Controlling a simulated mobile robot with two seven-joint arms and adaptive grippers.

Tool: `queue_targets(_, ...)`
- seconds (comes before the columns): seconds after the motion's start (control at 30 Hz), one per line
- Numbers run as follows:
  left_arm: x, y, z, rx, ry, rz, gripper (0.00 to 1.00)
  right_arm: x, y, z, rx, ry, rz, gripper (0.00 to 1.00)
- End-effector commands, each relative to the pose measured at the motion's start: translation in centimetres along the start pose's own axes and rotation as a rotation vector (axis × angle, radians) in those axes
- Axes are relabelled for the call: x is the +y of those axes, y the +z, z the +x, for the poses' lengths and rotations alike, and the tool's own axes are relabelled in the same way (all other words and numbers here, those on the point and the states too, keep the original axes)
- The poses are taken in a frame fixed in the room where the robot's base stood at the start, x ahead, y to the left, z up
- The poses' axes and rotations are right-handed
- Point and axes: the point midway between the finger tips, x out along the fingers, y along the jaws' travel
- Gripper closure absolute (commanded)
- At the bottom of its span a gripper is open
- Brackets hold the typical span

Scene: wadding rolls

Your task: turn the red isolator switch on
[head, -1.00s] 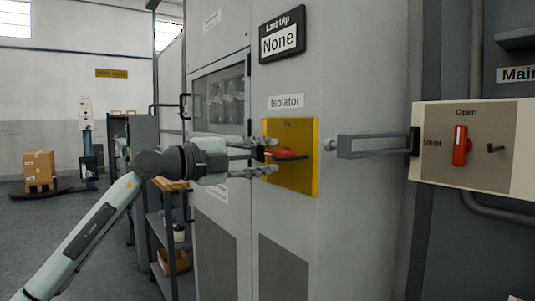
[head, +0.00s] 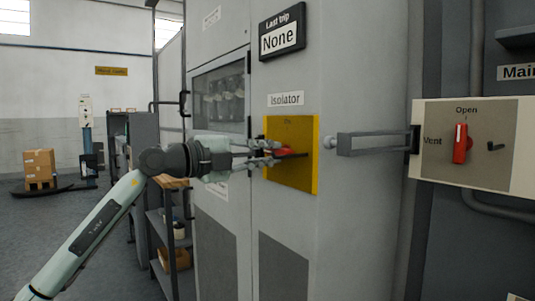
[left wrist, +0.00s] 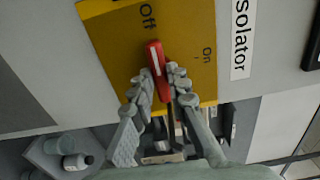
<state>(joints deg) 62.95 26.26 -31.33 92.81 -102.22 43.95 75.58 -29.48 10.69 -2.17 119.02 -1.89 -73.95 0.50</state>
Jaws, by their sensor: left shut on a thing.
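The red isolator switch (head: 286,152) sits on a yellow plate (head: 306,178) on the grey cabinet, under the "Isolator" label (head: 286,99). My left gripper (head: 274,153) is at the plate with its fingers closed on the red handle. In the left wrist view the red handle (left wrist: 155,62) lies between the two fingers (left wrist: 158,84), and its white-marked end points near "Off" (left wrist: 147,16). "On" (left wrist: 207,54) is printed to its right there. The fingers cover part of the handle in the head view. My right gripper is not in view.
A grey bar handle (head: 372,144) sticks out right of the yellow plate. Beyond it is a Vent panel (head: 490,125) with another red handle (head: 460,143). A shelf unit (head: 157,226) stands left of the cabinet, behind my arm.

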Motion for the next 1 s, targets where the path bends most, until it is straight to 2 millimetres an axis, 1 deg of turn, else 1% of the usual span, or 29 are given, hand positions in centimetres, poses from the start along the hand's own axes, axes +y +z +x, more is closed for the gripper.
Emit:
queue_targets(0.27, 0.0, 0.0, 0.0, 0.0, 0.0, 0.129, 1.0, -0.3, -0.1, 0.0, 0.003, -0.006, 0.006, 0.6)
queue_targets(0.63, 0.1, 0.0, 0.0, 0.0, 0.001, 0.463, 1.0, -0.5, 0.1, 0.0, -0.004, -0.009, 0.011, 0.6)
queue_targets(0.77, 0.1, 0.0, 0.0, -0.001, 0.0, 0.587, 1.0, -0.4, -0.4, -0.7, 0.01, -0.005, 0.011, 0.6)
queue_targets(0.9, 0.2, 0.0, 0.0, 0.0, 0.001, 0.719, 1.0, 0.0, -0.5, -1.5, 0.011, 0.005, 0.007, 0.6)
queue_targets(1.0, 0.2, 0.1, 0.0, -0.001, 0.001, 0.815, 1.0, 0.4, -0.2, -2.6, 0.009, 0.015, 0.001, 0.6)
